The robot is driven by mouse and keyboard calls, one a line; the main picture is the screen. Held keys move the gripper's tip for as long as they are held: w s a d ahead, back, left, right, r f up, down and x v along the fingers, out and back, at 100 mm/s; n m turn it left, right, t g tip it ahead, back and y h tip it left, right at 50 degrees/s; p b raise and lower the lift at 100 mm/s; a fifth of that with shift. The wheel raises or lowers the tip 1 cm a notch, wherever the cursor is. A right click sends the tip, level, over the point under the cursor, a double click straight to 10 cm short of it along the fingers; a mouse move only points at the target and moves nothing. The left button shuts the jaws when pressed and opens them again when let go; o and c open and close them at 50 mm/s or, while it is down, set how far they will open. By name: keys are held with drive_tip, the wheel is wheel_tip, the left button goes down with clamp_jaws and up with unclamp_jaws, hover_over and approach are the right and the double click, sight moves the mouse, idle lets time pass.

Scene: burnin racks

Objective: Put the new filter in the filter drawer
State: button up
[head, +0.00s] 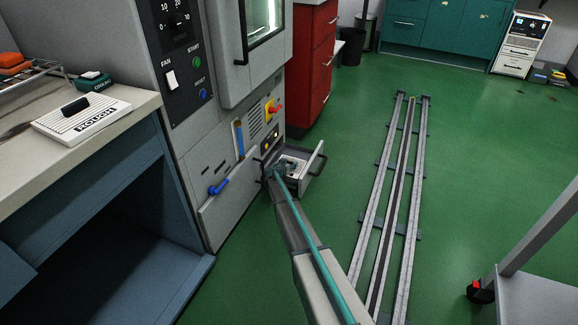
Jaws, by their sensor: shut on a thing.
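The filter drawer (303,182) is pulled open low on the front of the grey cabinet, with its bar handle (318,158) on the right. My gripper (283,169) is inside the open drawer, small in the view. It is shut on a pale filter (296,163) that lies low in the drawer and is partly hidden by my gripper. I cannot tell whether it is fully seated, or read any label on it. Another white slatted filter (80,120), marked ROUGH and with a black grip, lies on the bench at the left.
The grey cabinet (225,130) has a blue lever (218,188) and a red-yellow switch (272,109) near the drawer. A wire rack (30,72) and a teal box (95,80) stand on the bench (140,98). Floor rails (385,210) run at the right; a cart (535,300) stands lower right.

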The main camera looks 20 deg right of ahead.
drive_tip(key=shift+f, duration=0.1)
idle(0.3)
drive_tip(key=o, duration=1.2)
drive_tip(key=shift+r, duration=0.2)
